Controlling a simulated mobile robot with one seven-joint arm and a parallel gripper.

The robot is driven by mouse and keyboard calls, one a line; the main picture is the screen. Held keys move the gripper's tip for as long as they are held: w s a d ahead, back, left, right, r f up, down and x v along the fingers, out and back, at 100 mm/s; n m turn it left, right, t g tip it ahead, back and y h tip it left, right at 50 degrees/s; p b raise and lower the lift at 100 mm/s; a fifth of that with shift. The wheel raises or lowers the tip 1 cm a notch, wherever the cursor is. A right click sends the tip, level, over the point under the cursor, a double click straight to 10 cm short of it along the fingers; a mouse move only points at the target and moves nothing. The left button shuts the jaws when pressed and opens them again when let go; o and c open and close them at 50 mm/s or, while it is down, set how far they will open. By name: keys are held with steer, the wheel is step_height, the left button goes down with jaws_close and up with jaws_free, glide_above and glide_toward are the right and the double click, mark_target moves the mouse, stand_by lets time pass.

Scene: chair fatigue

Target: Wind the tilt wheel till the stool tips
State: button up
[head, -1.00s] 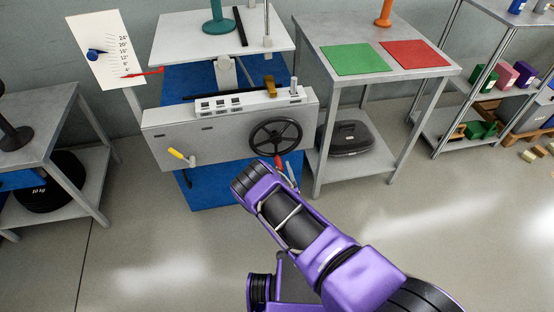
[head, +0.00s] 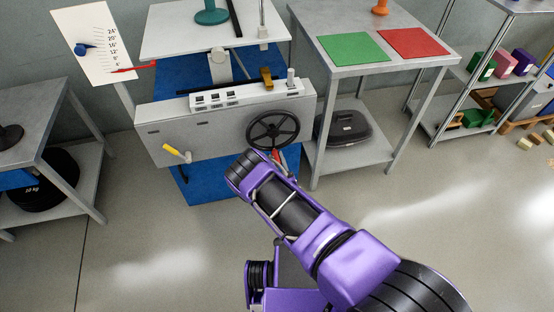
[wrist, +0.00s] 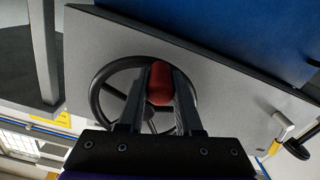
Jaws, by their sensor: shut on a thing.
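The dark tilt wheel (head: 273,130) is on the front of a grey bench unit (head: 190,139); it also shows in the wrist view (wrist: 104,83). My gripper (wrist: 160,92) is shut on the wheel's red handle (wrist: 160,83), which sits between its two fingers. In the head view my arm largely hides the fingers, at the wheel's lower edge. The teal stool (head: 212,16) stands upright on the white plate (head: 175,38) above the unit; its top is out of view. A scale board (head: 88,45) has a red pointer (head: 135,67) near its lowest marks.
A yellow-handled lever (head: 172,152) sticks out at the unit's lower left. A table with a green mat (head: 352,48) and a red mat (head: 413,42) stands to the right. Another table (head: 28,120) stands at left. The floor in front is clear.

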jaws_close()
stand_by(0.9)
steer(key=shift+a+r+m, duration=0.1)
steer(key=shift+r+m, duration=0.05)
steer(key=shift+m, duration=0.15)
